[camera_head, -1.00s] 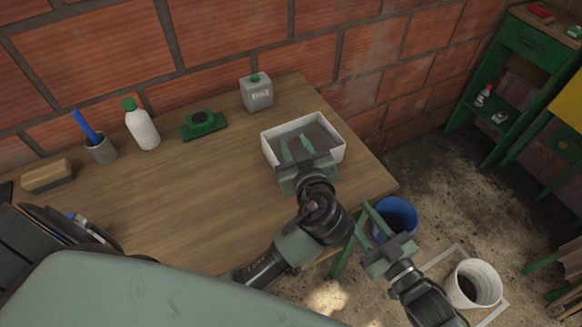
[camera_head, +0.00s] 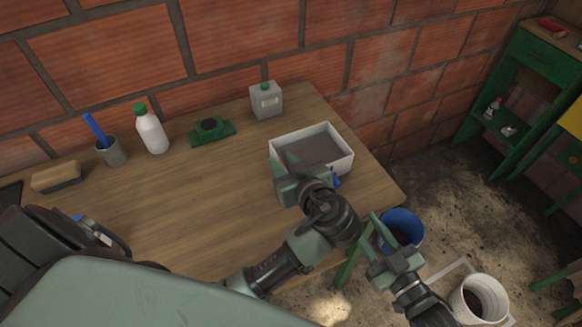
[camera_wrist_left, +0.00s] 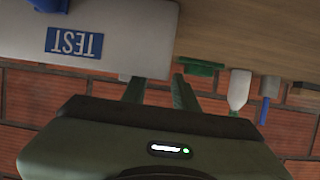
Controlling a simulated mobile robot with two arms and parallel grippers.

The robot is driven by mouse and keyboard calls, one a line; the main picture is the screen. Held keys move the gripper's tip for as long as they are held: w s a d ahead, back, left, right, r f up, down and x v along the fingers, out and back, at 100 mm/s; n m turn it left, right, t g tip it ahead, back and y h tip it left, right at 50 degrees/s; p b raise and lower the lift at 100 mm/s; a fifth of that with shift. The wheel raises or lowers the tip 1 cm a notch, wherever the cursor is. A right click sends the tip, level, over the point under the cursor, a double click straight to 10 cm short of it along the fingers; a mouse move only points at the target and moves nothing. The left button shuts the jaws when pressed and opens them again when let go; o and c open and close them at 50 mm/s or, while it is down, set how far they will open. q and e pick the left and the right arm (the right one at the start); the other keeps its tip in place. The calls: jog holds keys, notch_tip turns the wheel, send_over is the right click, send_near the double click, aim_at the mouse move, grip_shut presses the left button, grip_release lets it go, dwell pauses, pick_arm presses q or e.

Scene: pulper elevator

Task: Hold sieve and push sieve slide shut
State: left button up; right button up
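The sieve (camera_head: 345,160) is a white rectangular box with a grey inner surface, standing at the right end of the table. A blue part (camera_head: 336,182), perhaps its slide, shows at its front right. The left wrist view shows the sieve's pale face (camera_wrist_left: 110,35) with a blue TEST label, and the blue part (camera_wrist_left: 35,5) at the top edge. My left gripper (camera_head: 286,166) is at the sieve's front left corner, its fingers apart (camera_wrist_left: 158,90); contact cannot be told. My right gripper (camera_head: 378,235) is open and empty, off the table's right front.
On the wooden table (camera_head: 190,200) are a grey canister (camera_head: 266,102), a green device (camera_head: 211,129), a white bottle (camera_head: 151,132), a cup with a blue tool (camera_head: 111,152) and a brush (camera_head: 56,177). A blue bucket (camera_head: 402,225) and a white bucket (camera_head: 478,300) stand on the floor.

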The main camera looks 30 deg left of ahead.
pick_arm(q)
grip_shut()
dwell(2.4)
